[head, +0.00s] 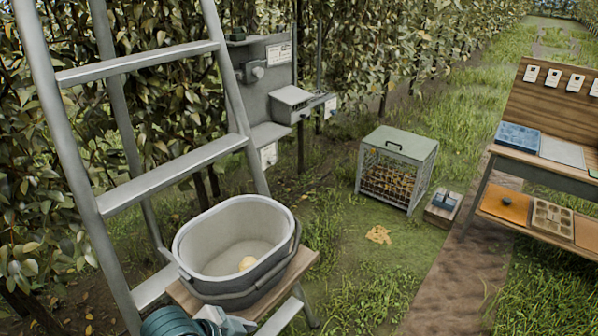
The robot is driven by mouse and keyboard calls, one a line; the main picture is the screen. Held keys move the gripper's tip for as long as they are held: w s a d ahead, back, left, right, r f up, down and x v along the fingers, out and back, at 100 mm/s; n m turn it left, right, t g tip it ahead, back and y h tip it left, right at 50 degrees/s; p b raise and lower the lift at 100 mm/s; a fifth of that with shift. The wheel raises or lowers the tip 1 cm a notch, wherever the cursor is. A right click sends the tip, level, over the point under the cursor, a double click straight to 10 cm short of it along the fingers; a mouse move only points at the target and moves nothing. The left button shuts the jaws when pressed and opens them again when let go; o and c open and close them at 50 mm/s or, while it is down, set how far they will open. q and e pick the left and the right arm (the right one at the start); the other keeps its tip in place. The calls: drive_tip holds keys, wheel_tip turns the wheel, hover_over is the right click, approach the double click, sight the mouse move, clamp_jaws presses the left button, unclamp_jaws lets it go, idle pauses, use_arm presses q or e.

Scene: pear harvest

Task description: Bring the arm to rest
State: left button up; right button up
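A grey bucket (187,262) stands upright on a wooden ladder shelf (301,262). One pale yellow round fruit (247,263) lies on the bucket's floor. A teal ribbed object (172,322) and a pale grey-blue piece (224,320) show at the bottom edge, below the bucket. They are cut off, and I cannot tell what they are.
A metal ladder (70,140) rises at the left against leafy trees. A grey panel (266,75) stands behind it. A mesh crate (400,145) and small box (443,208) sit on the grass. A wooden workbench (545,168) is at the right. The path (455,285) is clear.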

use_arm(q)
drive_tip(key=s+a+f+n+g+y, duration=0.1)
drive_tip(key=s+a+f+n+y, duration=0.2)
drive_tip(key=s+a+f+n, duration=0.5)
drive_tip(key=s+a+f+n+y, duration=0.15)
drive_tip(key=s+a+f, duration=0.35)
drive_tip(key=s, duration=0.6)
wheel_tip(320, 180, down, 33)
drive_tip(key=s+g+b, duration=0.1)
drive_tip(key=b, duration=0.5)
drive_tip(key=s+a+f+b, duration=0.2)
drive_tip(key=s+f, duration=0.7)
drive_tip(key=f, duration=0.3)
drive_tip(key=s+a+f+g+b, duration=0.1)
drive_tip(key=s+a+f+b, duration=0.1)
drive_tip(key=s+f, duration=0.7)
wheel_tip(320, 180, down, 3)
drive_tip(key=shift+s+r+m+g+y+b, duration=0.2)
drive_tip(key=shift+m+g+y+b, duration=0.15)
drive_tip(key=shift+b, duration=0.4)
